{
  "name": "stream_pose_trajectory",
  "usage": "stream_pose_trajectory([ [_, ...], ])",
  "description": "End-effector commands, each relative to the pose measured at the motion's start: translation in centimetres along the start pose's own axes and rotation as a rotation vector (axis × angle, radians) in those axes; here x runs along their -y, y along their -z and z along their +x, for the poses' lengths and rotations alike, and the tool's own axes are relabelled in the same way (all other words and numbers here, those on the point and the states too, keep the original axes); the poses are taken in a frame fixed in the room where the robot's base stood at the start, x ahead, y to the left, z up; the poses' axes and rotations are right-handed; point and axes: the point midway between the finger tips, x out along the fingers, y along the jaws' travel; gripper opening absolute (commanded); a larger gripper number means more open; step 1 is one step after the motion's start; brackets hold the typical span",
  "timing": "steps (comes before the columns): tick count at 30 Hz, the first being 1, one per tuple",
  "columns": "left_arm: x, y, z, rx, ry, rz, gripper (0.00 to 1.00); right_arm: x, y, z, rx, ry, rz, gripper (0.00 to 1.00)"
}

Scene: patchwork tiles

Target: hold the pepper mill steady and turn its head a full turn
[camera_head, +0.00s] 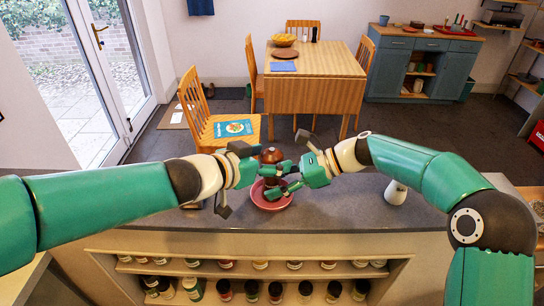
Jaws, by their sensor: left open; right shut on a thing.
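The pepper mill (271,155) is dark brown with a rounded head and stands upright at the middle of the grey counter, over a pink dish (259,203). My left gripper (274,170) comes in from the left at the upper part of the mill, just below the top of its head. It is open, with its fingers beside the mill. My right gripper (277,190) comes in from the right, lower down, and is shut on the mill's body. The fingers hide much of the mill's middle and lower part.
Jars (225,263) fill shelves below the front edge. A wooden table (315,62) and a chair (205,115) stand beyond.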

Motion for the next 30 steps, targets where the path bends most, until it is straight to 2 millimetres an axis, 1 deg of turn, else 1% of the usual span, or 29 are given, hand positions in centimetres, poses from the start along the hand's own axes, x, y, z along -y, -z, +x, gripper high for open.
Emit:
stream_pose_trajectory([
  [1, -0.03, 0.01, 0.52, 0.000, -0.001, 0.001, 0.74, 0.01, -0.02, -0.02, 0.000, 0.001, 0.000, 0.22],
  [4, -0.04, -0.02, 1.08, 0.001, -0.001, 0.001, 0.74, 0.01, -0.01, -0.02, 0.000, 0.001, 0.000, 0.22],
  [13, -0.03, 0.02, 1.26, -0.001, 0.000, 0.001, 0.74, 0.00, -0.01, -0.01, 0.000, 0.000, 0.000, 0.22],
  [14, -0.02, 0.03, 1.26, -0.001, 0.000, 0.001, 0.71, 0.00, -0.01, 0.00, 0.000, 0.000, 0.000, 0.22],
  [15, -0.02, 0.02, 1.26, -0.001, 0.000, 0.001, 0.64, 0.00, -0.01, 0.00, 0.000, 0.000, 0.000, 0.22],
  [23, -0.02, 0.02, 1.24, -0.001, 0.000, 0.001, 0.21, 0.00, -0.01, 0.00, 0.000, 0.000, 0.000, 0.22],
  [24, -0.02, 0.01, 1.24, -0.001, 0.000, 0.001, 0.14, 0.00, -0.01, 0.00, 0.000, 0.000, 0.000, 0.22],
  [30, 0.03, 0.07, 1.25, -0.003, -0.004, 0.004, 0.13, -0.01, 0.00, 0.00, 0.000, 0.000, 0.000, 0.22],
])
